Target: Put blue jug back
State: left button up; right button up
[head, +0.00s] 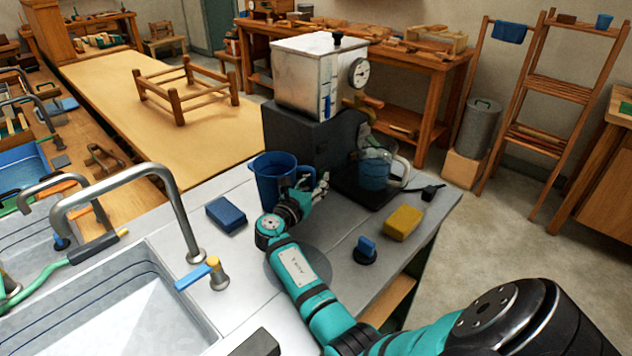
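The blue jug (270,184) stands upright on the grey metal counter (222,262), left of the dark block under the metal tank. Its handle is on its right side. My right gripper (319,187) is low over the counter at the jug's handle side, its fingers by the handle. The wrist and fingers partly cover the jug's lower right. I cannot tell whether the fingers are closed on the handle or only beside it. My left gripper is not in view.
A metal tank (316,75) with a dial stands behind. A clear jug with bluish contents (374,172) is right of my gripper. A blue block (226,214), yellow sponge (403,222) and small blue-topped object (366,250) lie nearby. A sink with a tall tap (180,215) is left.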

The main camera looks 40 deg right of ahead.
jog(key=shift+a+r, duration=0.15)
jog(key=shift+r, duration=0.05)
jog(key=p+v, duration=0.3)
jog(key=v, duration=0.3)
jog(key=shift+s+a, duration=0.15)
jog(key=shift+a, duration=0.1)
jog(key=shift+s+a, duration=0.15)
jog(key=shift+a, duration=0.2)
